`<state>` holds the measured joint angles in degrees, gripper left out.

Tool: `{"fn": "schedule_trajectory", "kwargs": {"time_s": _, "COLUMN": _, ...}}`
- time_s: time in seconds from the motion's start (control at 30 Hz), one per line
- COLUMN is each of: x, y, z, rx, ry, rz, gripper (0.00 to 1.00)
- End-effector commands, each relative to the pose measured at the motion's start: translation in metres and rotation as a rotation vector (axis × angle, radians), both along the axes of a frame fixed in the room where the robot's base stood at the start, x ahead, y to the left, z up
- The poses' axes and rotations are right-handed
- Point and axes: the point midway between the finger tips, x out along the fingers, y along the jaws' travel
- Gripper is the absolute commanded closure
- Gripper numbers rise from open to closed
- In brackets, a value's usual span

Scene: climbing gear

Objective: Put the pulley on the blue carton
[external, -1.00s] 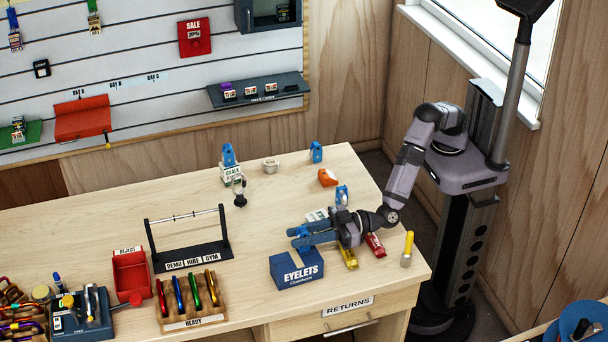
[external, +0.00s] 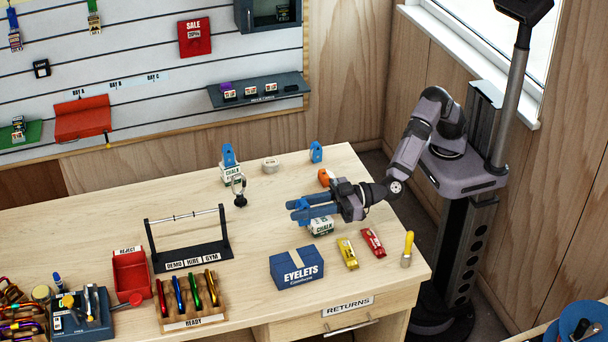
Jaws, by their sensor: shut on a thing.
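The blue carton (external: 297,267), marked EYELETS, sits on the bench near its front edge, its top clear. My gripper (external: 303,209) is behind it and slightly to the right, its blue fingers pointing left, just above a white-and-green chalk carton (external: 322,227). It is shut on a small blue thing that looks like the pulley; the fingers hide most of it, so its outline is unclear. A similar blue piece (external: 316,151) stands at the back of the bench. Another (external: 228,155) is on a second chalk carton (external: 230,175).
An orange piece (external: 324,177) is behind my gripper. A dark rack (external: 192,255) stands left.

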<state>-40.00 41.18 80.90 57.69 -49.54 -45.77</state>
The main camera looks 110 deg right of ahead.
Motion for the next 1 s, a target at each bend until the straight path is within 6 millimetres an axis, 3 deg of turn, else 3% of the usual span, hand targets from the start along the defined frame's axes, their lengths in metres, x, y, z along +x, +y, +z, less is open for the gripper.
{"fn": "schedule_trajectory", "kwargs": {"time_s": 0.4, "x": -0.001, "y": 0.000, "z": 0.005, "rx": -0.002, "ry": 0.000, "rz": 0.000, "gripper": 1.00}}
{"fn": "schedule_trajectory", "kwargs": {"time_s": 0.8, "x": -0.001, "y": 0.000, "z": -0.047, "rx": -0.004, "ry": 0.001, "rz": 0.000, "gripper": 1.00}}
{"fn": "schedule_trajectory", "kwargs": {"time_s": 1.0, "x": -0.001, "y": 0.000, "z": -0.056, "rx": -0.001, "ry": -0.001, "rz": -0.001, "gripper": 1.00}}
